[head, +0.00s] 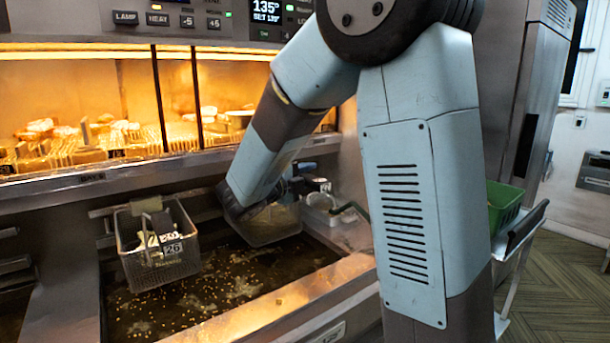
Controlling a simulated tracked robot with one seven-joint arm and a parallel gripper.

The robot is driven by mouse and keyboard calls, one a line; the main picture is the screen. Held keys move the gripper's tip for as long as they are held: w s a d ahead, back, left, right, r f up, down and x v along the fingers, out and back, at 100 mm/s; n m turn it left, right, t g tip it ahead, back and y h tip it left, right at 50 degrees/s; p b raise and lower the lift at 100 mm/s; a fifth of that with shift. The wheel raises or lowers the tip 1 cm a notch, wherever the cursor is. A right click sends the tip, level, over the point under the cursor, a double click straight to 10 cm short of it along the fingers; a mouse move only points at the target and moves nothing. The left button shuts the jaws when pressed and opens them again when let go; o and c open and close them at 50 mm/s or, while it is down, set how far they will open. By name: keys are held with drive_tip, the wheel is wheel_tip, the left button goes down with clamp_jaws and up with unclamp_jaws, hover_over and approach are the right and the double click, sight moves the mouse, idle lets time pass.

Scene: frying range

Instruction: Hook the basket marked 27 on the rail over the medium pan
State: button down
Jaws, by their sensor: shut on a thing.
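One wire basket (272,228) is at the back right of the oil pan (215,312), low over the dark oil. My gripper (288,187) is at its top, mostly hidden by my wrist, and is shut on this basket. The mark on this basket is not visible, so I cannot read whether it is 27. Whether it touches the rail or the oil is unclear. A second basket marked 26 (160,262) hangs at the left of the same pan, by the rail (102,212).
A lit warming cabinet (85,95) with food stands behind the pan. A metal fitting (320,190) is right of my gripper. A green bin (503,203) sits on a side shelf at right. Open oil lies between the two baskets.

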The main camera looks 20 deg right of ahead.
drive_tip(key=c, duration=0.8)
unclamp_jaws()
drive_tip(key=shift+a, duration=0.1)
